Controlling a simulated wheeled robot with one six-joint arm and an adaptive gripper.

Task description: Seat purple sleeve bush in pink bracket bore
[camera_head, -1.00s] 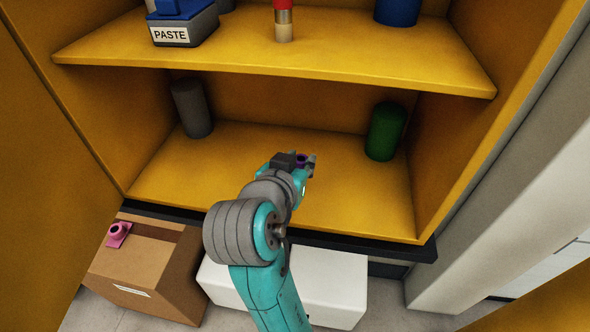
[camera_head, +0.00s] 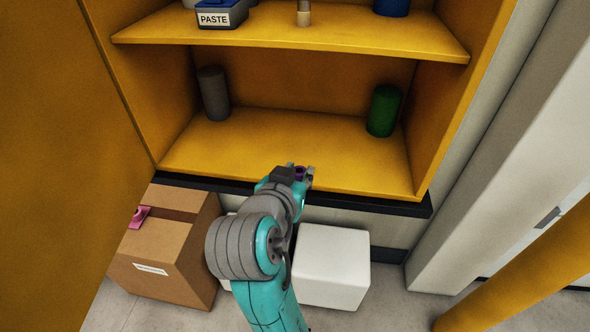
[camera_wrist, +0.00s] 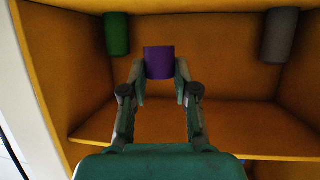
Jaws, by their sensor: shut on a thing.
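The purple sleeve bush (camera_wrist: 159,62) is held between the fingertips of my gripper (camera_wrist: 160,78) in the wrist view. In the head view the bush (camera_head: 300,173) shows at the end of my gripper (camera_head: 303,176), in front of the lower shelf. My gripper is shut on it and clear of the shelf surface. The pink bracket (camera_head: 139,217) lies on top of the cardboard box at the lower left, well away from my gripper. Its bore is hard to make out at this size.
The cardboard box (camera_head: 168,259) and a white box (camera_head: 333,268) stand on the floor before the yellow cabinet. A grey cylinder (camera_head: 213,93) and a green cylinder (camera_head: 384,110) stand on the lower shelf (camera_head: 285,150). A yellow post (camera_head: 520,265) is at the lower right.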

